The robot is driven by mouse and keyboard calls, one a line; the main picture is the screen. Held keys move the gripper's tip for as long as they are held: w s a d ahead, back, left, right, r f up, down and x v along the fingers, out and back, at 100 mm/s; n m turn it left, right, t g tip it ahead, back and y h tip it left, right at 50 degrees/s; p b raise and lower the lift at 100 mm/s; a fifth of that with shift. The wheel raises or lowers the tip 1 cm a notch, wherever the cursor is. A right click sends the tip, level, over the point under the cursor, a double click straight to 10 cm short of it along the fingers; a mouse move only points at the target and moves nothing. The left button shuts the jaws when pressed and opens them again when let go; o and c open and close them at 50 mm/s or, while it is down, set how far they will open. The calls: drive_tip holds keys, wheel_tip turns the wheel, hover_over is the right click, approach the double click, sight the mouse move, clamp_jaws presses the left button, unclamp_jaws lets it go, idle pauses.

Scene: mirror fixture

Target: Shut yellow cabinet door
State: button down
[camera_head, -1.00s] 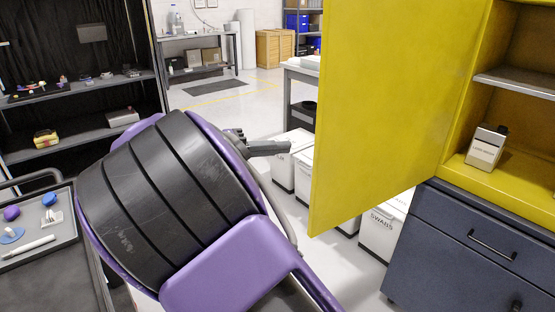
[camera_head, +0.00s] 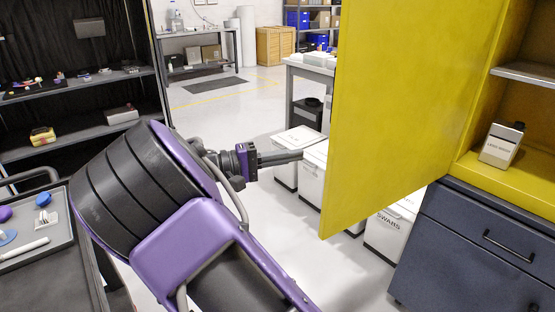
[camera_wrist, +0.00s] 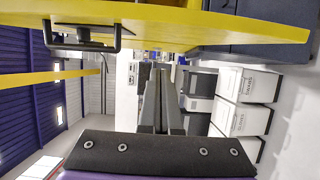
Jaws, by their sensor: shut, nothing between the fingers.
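The yellow cabinet door (camera_head: 405,105) stands open, swung out from the left side of the yellow cabinet (camera_head: 540,100). In the wrist view the door (camera_wrist: 210,27) runs across the top, with a black handle (camera_wrist: 88,38) on its face. My gripper (camera_head: 301,155) is shut and empty, just left of the door's free edge in the head view. In the wrist view my gripper's fingers (camera_wrist: 158,72) point forward below the door panel, apart from the handle. I cannot tell whether the fingertips touch the door.
A labelled bottle (camera_head: 502,146) stands inside the cabinet. Blue-grey drawers (camera_head: 465,245) sit below it. White bins (camera_head: 312,180) stand on the floor behind the door. A trolley with a tray (camera_head: 45,250) is at left. Open floor lies between.

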drive_tip(key=s+d, duration=0.2)
drive_tip(key=d, duration=0.4)
drive_tip(key=shift+s+d, duration=0.2)
drive_tip(key=shift+d, duration=0.05)
idle(0.3)
